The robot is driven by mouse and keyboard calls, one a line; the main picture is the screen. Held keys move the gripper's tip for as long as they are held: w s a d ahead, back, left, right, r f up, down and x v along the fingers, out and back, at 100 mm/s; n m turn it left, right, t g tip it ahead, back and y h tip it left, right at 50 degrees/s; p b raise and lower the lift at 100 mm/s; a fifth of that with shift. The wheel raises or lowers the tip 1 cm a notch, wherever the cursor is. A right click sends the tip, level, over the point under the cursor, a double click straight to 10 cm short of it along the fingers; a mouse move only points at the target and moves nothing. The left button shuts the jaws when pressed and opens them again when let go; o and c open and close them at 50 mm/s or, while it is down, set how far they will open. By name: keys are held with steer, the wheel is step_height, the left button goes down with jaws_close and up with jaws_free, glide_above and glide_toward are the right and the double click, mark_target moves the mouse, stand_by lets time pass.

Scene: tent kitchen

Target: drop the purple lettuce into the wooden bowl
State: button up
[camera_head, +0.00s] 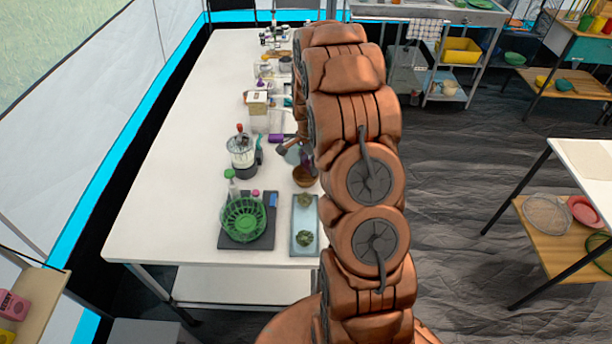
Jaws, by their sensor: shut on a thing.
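The wooden bowl (303,180) stands on the white table, just left of my arm, which hides its right side. My gripper (299,150) is small in view and partly hidden behind my arm, just above and behind the bowl. It is shut on a small dark purple thing (307,158), which looks like the purple lettuce. The purple thing shows at the bowl's far rim; I cannot tell whether it touches the bowl.
A light tray (294,222) with green vegetables lies in front of the bowl. A green basket (243,219) sits on a dark board to its left. A blender (241,152) stands left of the gripper. Several containers crowd the table's far part. The table's left side is clear.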

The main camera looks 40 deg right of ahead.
steer(key=o, duration=0.9)
steer(key=shift+o, duration=0.2)
step_height(320, 180, up, 12)
stand_by(0.5)
